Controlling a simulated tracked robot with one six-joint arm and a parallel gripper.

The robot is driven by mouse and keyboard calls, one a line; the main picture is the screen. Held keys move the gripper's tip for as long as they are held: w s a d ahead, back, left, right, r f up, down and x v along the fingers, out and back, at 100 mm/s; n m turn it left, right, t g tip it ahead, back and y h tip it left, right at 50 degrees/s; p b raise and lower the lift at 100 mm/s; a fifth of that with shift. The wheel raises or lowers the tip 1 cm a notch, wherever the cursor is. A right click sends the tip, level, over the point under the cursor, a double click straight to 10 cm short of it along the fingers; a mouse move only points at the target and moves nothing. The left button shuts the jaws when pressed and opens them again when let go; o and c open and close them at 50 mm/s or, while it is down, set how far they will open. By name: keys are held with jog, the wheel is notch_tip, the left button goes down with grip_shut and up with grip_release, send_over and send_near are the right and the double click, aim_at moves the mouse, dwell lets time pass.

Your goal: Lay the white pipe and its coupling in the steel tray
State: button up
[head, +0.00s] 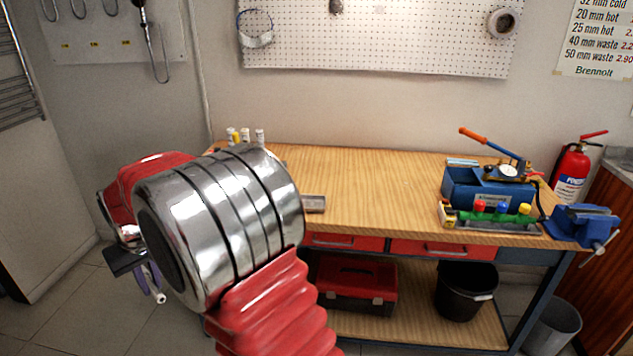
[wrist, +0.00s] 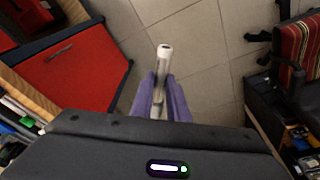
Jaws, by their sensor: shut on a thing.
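My gripper (wrist: 162,100) is shut on the white pipe (wrist: 162,69), which sticks out beyond the purple fingers over the tiled floor. The pipe's open end looks slightly wider; I cannot tell whether that is the coupling (wrist: 165,50). In the head view my gripper (head: 152,280) shows low at the left, mostly behind my arm, with a small white end of the pipe (head: 160,297) below it. A grey metal edge, apparently the steel tray (head: 314,203), lies on the bench near its front edge, partly hidden by my arm.
The wooden bench (head: 370,178) is clear in the middle. A blue pump box (head: 485,190), a rack with coloured caps (head: 490,217) and a blue vise (head: 585,224) stand at its right. Small bottles (head: 245,136) stand at the back left. A chair (wrist: 300,50) is at the wrist view's right.

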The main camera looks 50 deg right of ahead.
jog(key=shift+s, duration=0.4)
jog(key=shift+d, duration=0.1)
jog(key=shift+d, duration=0.2)
